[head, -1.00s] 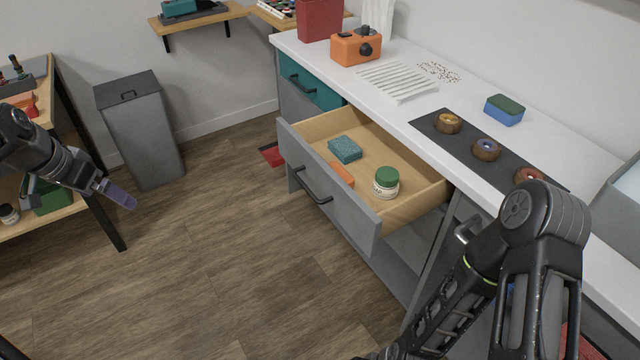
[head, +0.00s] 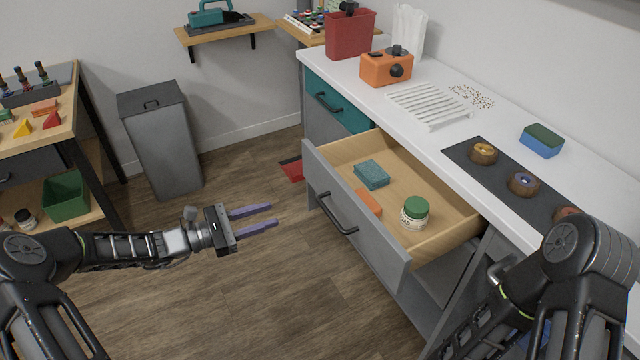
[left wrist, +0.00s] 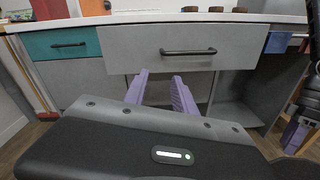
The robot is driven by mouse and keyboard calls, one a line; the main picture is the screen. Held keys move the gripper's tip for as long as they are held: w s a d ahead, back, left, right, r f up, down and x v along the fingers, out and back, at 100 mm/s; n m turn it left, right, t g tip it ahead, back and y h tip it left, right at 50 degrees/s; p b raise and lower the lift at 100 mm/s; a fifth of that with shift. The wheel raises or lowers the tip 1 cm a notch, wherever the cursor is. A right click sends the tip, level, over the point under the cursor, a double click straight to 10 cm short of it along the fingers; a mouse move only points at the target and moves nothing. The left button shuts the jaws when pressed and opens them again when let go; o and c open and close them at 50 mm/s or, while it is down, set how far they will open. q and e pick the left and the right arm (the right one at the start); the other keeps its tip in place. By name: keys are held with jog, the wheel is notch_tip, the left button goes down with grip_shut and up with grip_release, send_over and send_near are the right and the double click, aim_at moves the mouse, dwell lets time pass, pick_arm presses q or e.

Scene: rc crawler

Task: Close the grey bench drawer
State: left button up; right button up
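The grey bench drawer (head: 360,224) stands pulled out from the white-topped bench, with a black bar handle (head: 331,213) on its front. In it lie a teal sponge-like block (head: 371,174), an orange block (head: 367,202) and a jar with a green lid (head: 414,213). My left gripper (head: 262,218) is open and empty, left of the drawer front and apart from it. In the left wrist view its purple fingers (left wrist: 160,92) point toward the bench, below the drawer's handle (left wrist: 188,52).
A teal drawer (head: 337,103) beside it is shut. The bench top (head: 440,140) carries an orange device (head: 386,67), a white slatted rack (head: 428,104) and a dark mat with donuts. A grey bin (head: 162,143) stands at the wall. The wooden floor before the drawer is clear.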

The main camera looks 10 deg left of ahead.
aim_at(325, 186)
pick_arm(q)
jog(key=n, duration=0.1)
jog(key=w+r+n+t, duration=0.1)
jog(key=shift+a+n, duration=0.3)
jog(key=shift+a, duration=0.05)
jog(key=shift+c, duration=0.8)
jog(key=shift+r+n, duration=0.1)
jog(key=shift+n, duration=0.3)
jog(key=shift+c, duration=0.6)
grip_shut()
jog(key=shift+d, duration=0.1)
jog(key=x, duration=1.3)
jog(key=shift+w+d, duration=0.25)
jog(key=shift+w, duration=0.05)
jog(key=shift+d, duration=0.1)
